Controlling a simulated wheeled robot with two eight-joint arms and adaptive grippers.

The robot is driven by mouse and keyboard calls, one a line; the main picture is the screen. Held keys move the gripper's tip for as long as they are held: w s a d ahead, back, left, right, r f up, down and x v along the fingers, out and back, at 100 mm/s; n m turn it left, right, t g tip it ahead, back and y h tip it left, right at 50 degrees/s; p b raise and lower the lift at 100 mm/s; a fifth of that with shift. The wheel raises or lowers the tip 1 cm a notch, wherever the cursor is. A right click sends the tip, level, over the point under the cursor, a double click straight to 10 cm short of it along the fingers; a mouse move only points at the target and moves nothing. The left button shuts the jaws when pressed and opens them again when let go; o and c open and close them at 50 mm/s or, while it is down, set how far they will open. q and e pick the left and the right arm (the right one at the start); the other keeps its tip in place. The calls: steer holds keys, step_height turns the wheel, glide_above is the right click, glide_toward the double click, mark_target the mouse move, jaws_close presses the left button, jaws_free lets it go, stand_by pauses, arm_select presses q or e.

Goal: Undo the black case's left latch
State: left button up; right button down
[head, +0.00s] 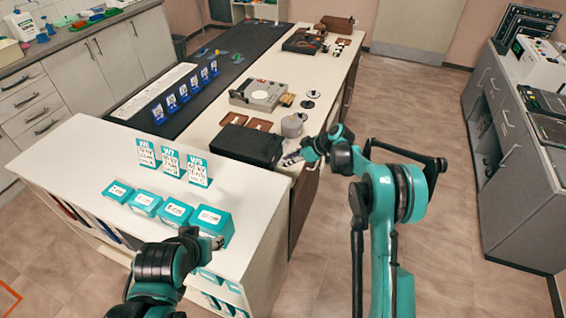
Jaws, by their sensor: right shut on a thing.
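The black case (246,146) lies closed on the white bench, just beyond the white cabinet top. My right gripper (289,159) is at the case's right side, by the bench edge. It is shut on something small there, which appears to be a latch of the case. The jaws hide the latch, so its state cannot be told. My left gripper (217,243) is low in the view by the teal boxes, away from the case. Its fingers are too small and partly hidden to read.
Teal boxes (209,219) and upright teal-edged cards (198,170) stand on the white cabinet top (80,150) left of the case. A grey pot (293,124) and brown trays (259,125) sit just behind the case. The floor right of the bench is clear.

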arm_select(q)
step_height(320, 180, down, 7)
steer(key=b, duration=0.6)
arm_select(e)
steer(key=d+f+t+y, duration=0.1)
steer(key=y, duration=0.1)
steer(key=s+d+f+y, duration=0.1)
steer(key=f+y, duration=0.1)
steer(key=shift+d+f+t, duration=0.2)
steer(key=shift+f+t, duration=0.05)
steer(key=shift+t, duration=0.15)
arm_select(q)
steer(key=shift+f+b, duration=1.05)
steer(key=shift+b, duration=0.1)
arm_select(e)
steer(key=shift+d+f+t+y, duration=0.2)
steer(key=shift+f+t+y, duration=0.1)
steer(key=shift+y, duration=0.7)
steer(key=shift+s, duration=0.1)
steer(key=c, duration=1.4)
jaws_free()
steer(key=shift+o, duration=0.2)
steer(key=v, duration=1.2)
